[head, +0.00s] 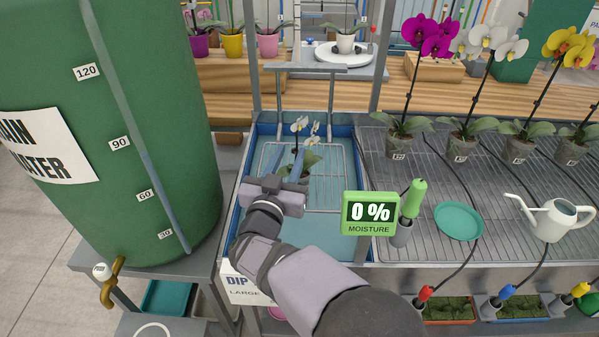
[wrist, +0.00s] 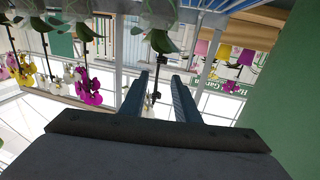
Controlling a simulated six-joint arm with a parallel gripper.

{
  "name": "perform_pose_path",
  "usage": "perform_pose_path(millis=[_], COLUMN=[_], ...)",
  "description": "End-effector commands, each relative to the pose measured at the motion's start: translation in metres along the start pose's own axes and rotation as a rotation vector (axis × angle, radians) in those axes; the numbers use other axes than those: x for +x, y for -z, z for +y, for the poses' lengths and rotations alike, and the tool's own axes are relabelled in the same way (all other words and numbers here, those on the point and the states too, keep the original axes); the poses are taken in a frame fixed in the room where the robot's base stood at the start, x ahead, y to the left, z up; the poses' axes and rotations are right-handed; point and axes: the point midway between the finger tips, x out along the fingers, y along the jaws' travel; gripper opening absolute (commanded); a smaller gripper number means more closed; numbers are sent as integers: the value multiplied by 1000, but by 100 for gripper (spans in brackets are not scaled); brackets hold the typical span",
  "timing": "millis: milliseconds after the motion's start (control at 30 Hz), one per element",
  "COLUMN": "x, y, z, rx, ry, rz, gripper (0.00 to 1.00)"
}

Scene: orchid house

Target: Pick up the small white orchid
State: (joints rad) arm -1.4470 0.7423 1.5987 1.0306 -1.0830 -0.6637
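A small white orchid (head: 312,162) with white blooms and green leaves stands over the blue dip tank (head: 234,215). My gripper (head: 286,163) reaches over the tank from the front, its blue fingers beside and partly in front of the plant's lower part; the pot is hidden. In the wrist view, which looks upside down, the two fingers (wrist: 168,88) are apart with no pot between them. A plant with leaves (wrist: 160,38) and a thin stem shows beyond them; I cannot tell whether it touches them.
A green rain water barrel (head: 110,200) stands close on the left. A moisture display (head: 369,213) and green-handled probe (head: 413,198) are to the right of the tank. Larger orchids, a teal saucer (head: 458,221) and a watering can (head: 553,220) stand on the wire bench.

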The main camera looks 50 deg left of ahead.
Motion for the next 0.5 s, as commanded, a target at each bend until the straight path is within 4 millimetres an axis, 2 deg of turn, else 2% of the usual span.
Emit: perform_pose_path(millis=[167, 333, 500], x=[9, 31, 47], y=[3, 9, 7], z=[2, 4, 4], rx=[0, 0, 1], ry=[-2, -2, -1], rz=[0, 1, 0], gripper=[29, 29, 29])
